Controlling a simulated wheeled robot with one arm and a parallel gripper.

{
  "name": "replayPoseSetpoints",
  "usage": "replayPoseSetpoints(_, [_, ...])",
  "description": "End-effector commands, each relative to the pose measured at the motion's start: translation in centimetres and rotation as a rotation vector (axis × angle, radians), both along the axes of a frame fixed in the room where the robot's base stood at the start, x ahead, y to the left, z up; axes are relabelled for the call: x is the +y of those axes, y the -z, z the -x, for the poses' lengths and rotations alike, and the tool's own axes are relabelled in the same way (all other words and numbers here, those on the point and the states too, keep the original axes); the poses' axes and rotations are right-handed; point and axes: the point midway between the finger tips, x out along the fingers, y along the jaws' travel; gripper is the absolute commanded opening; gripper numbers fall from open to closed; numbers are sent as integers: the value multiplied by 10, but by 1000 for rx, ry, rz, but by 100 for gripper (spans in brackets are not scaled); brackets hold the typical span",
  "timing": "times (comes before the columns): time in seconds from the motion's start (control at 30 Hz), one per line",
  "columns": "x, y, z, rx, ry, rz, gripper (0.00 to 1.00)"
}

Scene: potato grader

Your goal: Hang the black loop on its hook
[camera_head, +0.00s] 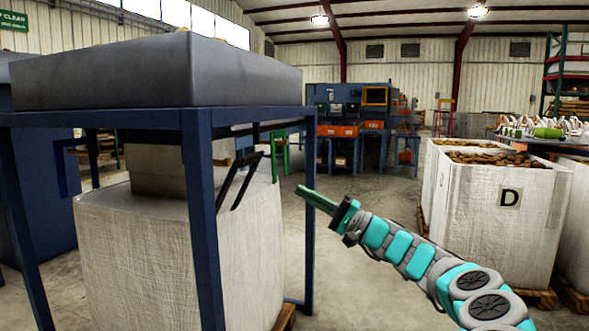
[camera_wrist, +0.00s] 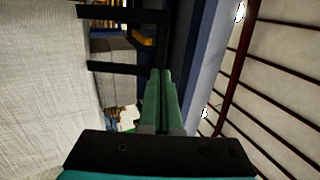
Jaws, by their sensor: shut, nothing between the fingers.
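Two parallel black strips (camera_head: 241,182), which look like the sides of the black loop, hang tilted below the top rail of the blue frame in the head view. They also show as two dark bars (camera_wrist: 127,68) in the wrist view, between the pale bag and the blue rail. I cannot make out the hook or whether the strips rest on one. My gripper (camera_head: 302,189) is right of the strips, apart from them, with its green fingers pointing left toward the frame. In the wrist view the fingers (camera_wrist: 164,72) are together, with nothing between them.
The blue frame (camera_head: 207,215) carries a grey hopper (camera_head: 110,72) and stands around a large white bag (camera_head: 150,260). Blue machinery (camera_head: 350,125) is at the back. Open floor lies between.

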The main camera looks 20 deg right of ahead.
Motion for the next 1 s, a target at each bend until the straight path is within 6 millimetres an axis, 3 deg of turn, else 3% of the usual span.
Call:
replayPoseSetpoints(0.23, [15, -12, -11, -14, 0, -17, 0])
replayPoseSetpoints(0.73, [82, -52, -61, -11, 2, -12, 0])
replayPoseSetpoints(1.0, [99, -62, -72, -11, 2, -15, 0])
